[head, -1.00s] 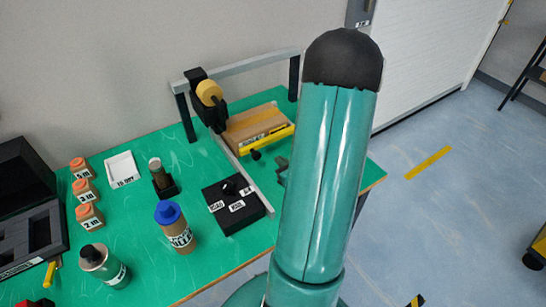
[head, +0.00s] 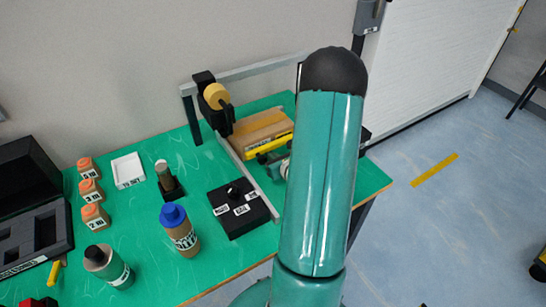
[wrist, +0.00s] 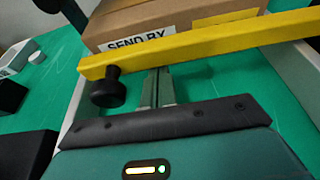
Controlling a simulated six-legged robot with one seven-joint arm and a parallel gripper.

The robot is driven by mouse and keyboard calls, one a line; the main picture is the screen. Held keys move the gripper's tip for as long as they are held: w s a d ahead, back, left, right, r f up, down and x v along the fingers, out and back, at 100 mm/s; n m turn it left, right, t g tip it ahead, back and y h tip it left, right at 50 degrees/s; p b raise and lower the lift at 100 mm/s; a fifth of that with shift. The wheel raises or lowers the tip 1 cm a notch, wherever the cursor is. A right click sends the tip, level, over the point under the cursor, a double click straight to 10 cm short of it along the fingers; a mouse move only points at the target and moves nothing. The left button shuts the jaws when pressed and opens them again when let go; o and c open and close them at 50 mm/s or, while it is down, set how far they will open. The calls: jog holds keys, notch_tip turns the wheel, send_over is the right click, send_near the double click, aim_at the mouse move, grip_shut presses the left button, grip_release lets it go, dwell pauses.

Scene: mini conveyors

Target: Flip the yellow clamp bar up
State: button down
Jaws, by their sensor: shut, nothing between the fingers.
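The yellow clamp bar (head: 268,147) lies roughly level across the front of a cardboard box (head: 260,130) in the head view. In the wrist view the bar (wrist: 200,47) runs across the upper part, with a black knob (wrist: 108,90) hanging under its left part. My gripper (wrist: 158,78) is shut and empty. Its grey fingertips are just below the bar, right of the knob; I cannot tell whether they touch it. In the head view my arm hides most of the gripper and the bar's right end.
A grey frame (head: 250,69) with a tape roll (head: 216,96) stands over the box. The floor at right is mostly clear.

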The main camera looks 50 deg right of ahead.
jog(key=shift+r, duration=0.1)
jog(key=shift+r+m, duration=0.3)
jog(key=shift+r, duration=0.5)
jog(key=s+d+r+m+t+y, duration=0.1)
jog(key=s+d+r+m+y, duration=0.1)
jog(key=d+r+m, duration=0.3)
jog(key=s+d+r+m+t+y, duration=0.2)
jog(key=d+r+m, duration=0.3)
jog(key=r, duration=0.8)
jog(key=shift+s+d+r+m+y, duration=0.2)
jog(key=shift+d+r+m+y, duration=0.15)
jog(key=shift+d, duration=1.5)
